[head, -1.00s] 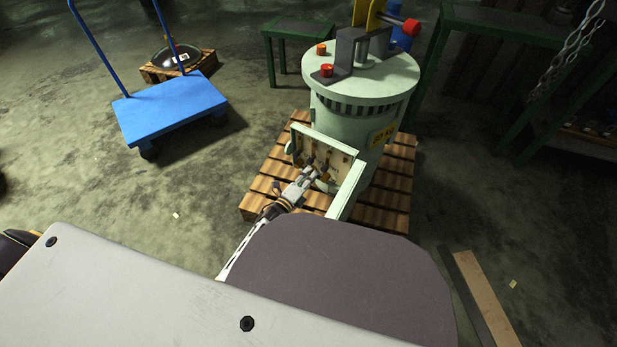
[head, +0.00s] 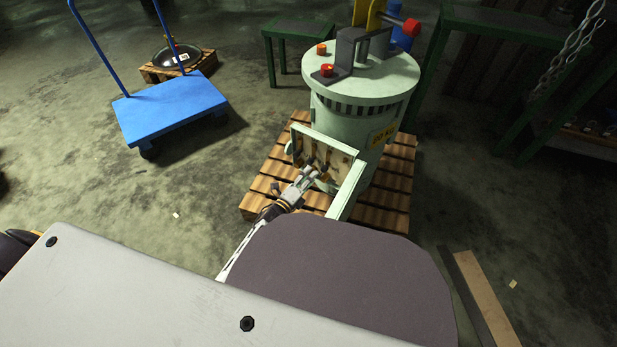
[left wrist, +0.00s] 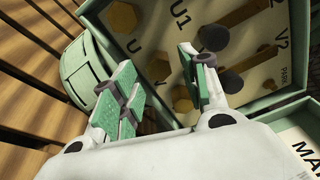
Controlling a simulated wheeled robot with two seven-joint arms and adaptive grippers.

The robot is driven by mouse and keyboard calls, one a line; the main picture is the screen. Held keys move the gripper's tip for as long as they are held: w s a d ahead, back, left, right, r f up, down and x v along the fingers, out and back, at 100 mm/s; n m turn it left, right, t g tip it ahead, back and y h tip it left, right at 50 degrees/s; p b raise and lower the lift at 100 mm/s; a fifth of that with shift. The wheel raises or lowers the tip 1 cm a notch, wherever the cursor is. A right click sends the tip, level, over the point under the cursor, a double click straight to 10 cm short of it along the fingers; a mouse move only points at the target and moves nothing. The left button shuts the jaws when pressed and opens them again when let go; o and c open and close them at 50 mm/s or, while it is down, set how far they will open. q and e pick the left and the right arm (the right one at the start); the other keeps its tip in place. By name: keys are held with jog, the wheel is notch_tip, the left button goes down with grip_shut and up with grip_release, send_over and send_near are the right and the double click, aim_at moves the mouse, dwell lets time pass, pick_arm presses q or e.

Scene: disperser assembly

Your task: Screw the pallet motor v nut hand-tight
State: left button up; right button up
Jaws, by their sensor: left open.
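The pale green motor (head: 350,120) stands upright on the wooden pallet (head: 262,200). Its open terminal box (head: 345,160) faces me. My left gripper (head: 317,172) is at the box front, open, with no nut held. In the left wrist view the green-padded fingers (left wrist: 163,72) stand apart in front of the terminal board. Brass hex pieces show there, one (left wrist: 122,17) by the U mark, another (left wrist: 160,69) between the fingers and one (left wrist: 181,99) near the right finger. I cannot tell which is the V nut; its mark is not readable. My right gripper is out of view.
Dark round knobs (left wrist: 230,81) stick up from the board beside the right finger. The box's green rim (left wrist: 277,108) closes in below. A blue cart (head: 172,105) stands at left, with free floor between. Green tables (head: 298,30) stand behind.

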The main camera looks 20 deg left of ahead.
pick_arm(q)
jog(key=v, duration=1.1)
jog(key=shift+s, duration=0.25)
jog(key=shift+a, duration=0.1)
dwell(0.6)
